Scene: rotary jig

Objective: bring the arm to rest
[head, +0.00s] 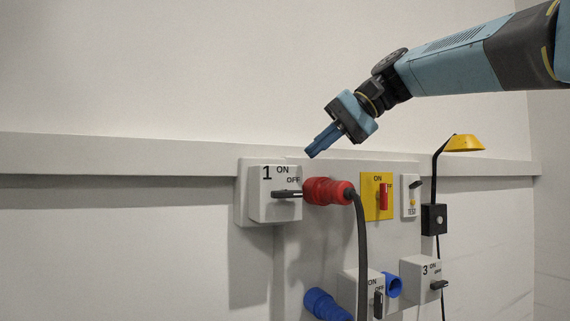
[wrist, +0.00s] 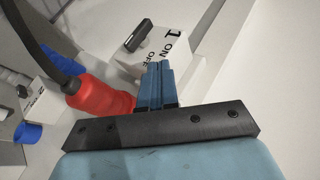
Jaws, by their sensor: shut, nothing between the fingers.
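My gripper (head: 312,153) is at the end of my blue arm, which reaches in from the upper right in the head view. It points down and left, just above the red plug and switch box 1, apparently clear of both. Its blue fingers (wrist: 154,70) are together and empty in the wrist view. Switch box 1 (head: 247,207) is white with a black handle (head: 287,194), which lies sideways. The red plug (head: 327,190) sits at the right side of box 1, with a dark cable hanging down. In the wrist view the red plug (wrist: 100,97) is left of the fingers.
A yellow switch plate (head: 371,209) with a red handle, a small test panel (head: 409,207) and a yellow lamp (head: 463,143) are to the right. Box 3 (head: 416,274), another switch box and blue connectors (head: 322,304) are below. The wall above the ledge is clear.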

